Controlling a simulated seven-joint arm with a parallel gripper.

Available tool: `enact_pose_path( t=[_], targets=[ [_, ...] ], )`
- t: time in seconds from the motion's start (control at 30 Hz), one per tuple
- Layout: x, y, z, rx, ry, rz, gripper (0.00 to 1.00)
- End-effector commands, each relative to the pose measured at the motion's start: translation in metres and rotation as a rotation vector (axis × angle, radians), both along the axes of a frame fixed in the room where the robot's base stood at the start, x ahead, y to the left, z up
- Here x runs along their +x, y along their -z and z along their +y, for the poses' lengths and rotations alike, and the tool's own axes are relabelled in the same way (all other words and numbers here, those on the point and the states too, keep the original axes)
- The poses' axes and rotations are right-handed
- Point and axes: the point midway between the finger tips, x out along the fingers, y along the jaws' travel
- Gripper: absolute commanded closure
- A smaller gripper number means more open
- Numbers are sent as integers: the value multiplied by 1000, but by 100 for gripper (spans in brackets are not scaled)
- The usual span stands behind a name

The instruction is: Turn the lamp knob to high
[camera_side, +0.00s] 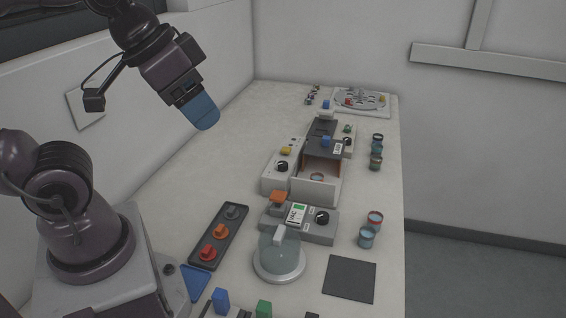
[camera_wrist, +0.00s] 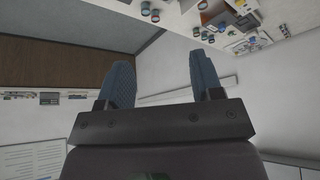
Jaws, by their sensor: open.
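Several dark round knobs show in the side view, and I cannot tell which one is the lamp knob. One black knob (camera_side: 322,216) is on the grey box with a small green-and-white display. Another black knob (camera_side: 282,166) is on the white box behind it. A third dark knob (camera_side: 347,141) sits farther back on the right. Their settings are too small to read. My gripper (camera_side: 204,115) is high above the left part of the table, apart from all the knobs. In the wrist view my gripper (camera_wrist: 160,70) has its two blue fingers apart with nothing between them.
A clear dome (camera_side: 280,255) stands in front of the grey box (camera_side: 300,228). A dark tray (camera_side: 218,238) with colored knob-like pieces lies to the left. An open drawer (camera_side: 315,190) is mid-table. Jars (camera_side: 367,236) stand along the right edge. The left rear tabletop (camera_side: 200,180) is clear.

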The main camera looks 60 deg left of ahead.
Motion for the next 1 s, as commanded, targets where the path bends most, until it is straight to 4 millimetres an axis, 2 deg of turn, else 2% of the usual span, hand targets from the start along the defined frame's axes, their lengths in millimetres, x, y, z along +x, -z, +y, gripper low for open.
enact_pose_path(
  t=[0.13,0.27,0.47,0.57,0.77,1.0],
  targets=[
    [1,4,0,0,2,22,45],
    [10,21,4,-20,-18,117,45],
    [53,44,26,-133,-182,292,45],
    [78,58,42,-206,-360,368,45],
    [127,96,85,-316,-834,479,45],
    [179,150,150,-371,-1559,467,45]
  ],
)
